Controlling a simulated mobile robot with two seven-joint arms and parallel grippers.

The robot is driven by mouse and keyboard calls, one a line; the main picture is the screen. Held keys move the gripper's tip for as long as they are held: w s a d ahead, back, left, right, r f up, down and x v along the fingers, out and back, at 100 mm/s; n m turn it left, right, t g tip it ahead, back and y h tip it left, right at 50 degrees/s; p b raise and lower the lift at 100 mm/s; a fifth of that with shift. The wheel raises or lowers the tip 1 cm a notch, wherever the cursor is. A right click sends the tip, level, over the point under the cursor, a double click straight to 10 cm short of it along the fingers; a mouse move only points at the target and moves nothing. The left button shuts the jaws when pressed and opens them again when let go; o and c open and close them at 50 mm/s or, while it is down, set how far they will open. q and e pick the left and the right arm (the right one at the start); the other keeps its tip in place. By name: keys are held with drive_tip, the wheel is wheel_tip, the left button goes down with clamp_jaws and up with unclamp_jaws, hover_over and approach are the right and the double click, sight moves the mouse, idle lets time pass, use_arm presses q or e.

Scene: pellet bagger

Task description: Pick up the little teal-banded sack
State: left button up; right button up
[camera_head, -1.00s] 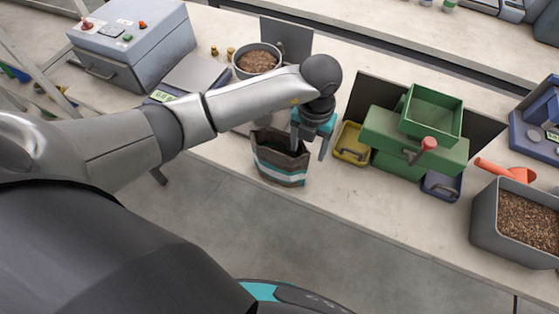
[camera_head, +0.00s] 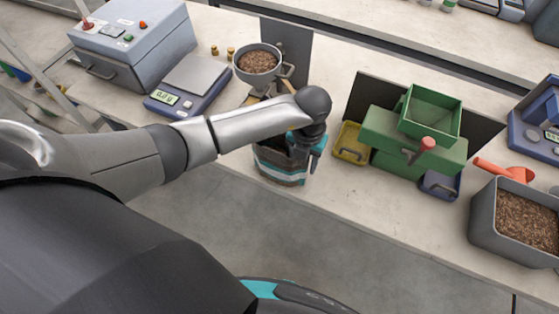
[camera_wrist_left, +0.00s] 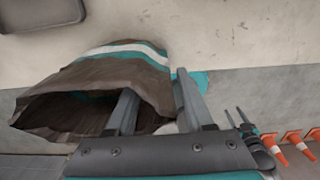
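The little sack (camera_head: 280,172) is dark brown with teal and white bands. It stands open-topped near the front edge of the counter (camera_head: 345,205). My left gripper (camera_head: 300,150) is down at the sack's right side, and my arm hides part of the mouth. In the left wrist view, one finger of the left gripper (camera_wrist_left: 156,82) is inside the mouth of the sack (camera_wrist_left: 95,75) and the other is outside. The fingers are apart, with the sack's wall between them. What looks like my right gripper (camera_wrist_left: 234,112) shows small, its two fingers apart.
A green splitter box (camera_head: 385,130) stands right of the sack, with a yellow tray (camera_head: 352,158) and a blue tray (camera_head: 440,195) beside it. A pellet bin (camera_head: 490,225) is at far right. A scale (camera_head: 165,108) and a pellet pan (camera_head: 243,78) stand behind left.

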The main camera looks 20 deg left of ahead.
use_arm(q)
clamp_jaws()
drive_tip(key=shift+w, duration=0.1)
idle(1.0)
